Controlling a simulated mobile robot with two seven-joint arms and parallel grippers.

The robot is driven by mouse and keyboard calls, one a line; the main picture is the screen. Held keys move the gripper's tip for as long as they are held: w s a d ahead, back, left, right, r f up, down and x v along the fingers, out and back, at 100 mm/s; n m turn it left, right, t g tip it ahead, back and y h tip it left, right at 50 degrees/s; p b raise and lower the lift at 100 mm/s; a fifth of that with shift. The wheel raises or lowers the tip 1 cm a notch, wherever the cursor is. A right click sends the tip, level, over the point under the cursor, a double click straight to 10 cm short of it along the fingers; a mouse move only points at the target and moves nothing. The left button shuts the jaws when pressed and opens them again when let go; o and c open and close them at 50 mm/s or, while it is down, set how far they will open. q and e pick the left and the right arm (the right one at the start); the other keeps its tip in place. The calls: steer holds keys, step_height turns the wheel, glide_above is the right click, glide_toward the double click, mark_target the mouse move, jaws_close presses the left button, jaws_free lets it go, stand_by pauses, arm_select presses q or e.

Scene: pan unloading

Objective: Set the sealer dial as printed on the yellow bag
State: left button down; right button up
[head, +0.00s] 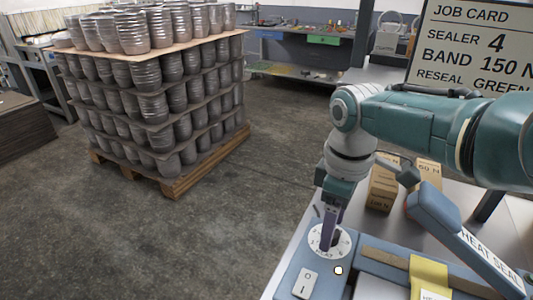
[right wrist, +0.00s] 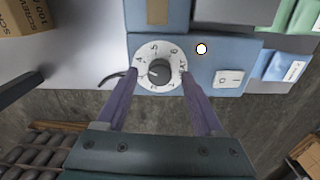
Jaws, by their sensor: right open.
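The sealer dial, a white numbered disc (head: 316,238) with a dark knob (right wrist: 159,70), sits on the blue heat sealer (head: 291,283). My right gripper (head: 330,228) points down at it. In the right wrist view the open purple fingers of this gripper (right wrist: 158,76) stand on either side of the knob, seemingly apart from it. A pale mark on the knob appears to point left, toward the 3; I cannot read it surely. The yellow bag (head: 429,272) lies on the sealer; its print is cut off at the frame bottom. My left gripper is out of view.
A job card (head: 470,45) reads SEALER 4, BAND 150 N, RESEAL GREEN. A white rocker switch (head: 306,283) and small white lamp (head: 338,270) are near the dial. The raised blue sealer arm (head: 450,225) and cardboard boxes (head: 383,187) stand right.

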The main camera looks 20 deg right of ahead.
step_height(320, 180, up, 9)
steer(key=p, duration=0.3)
steer(key=shift+r, duration=0.1)
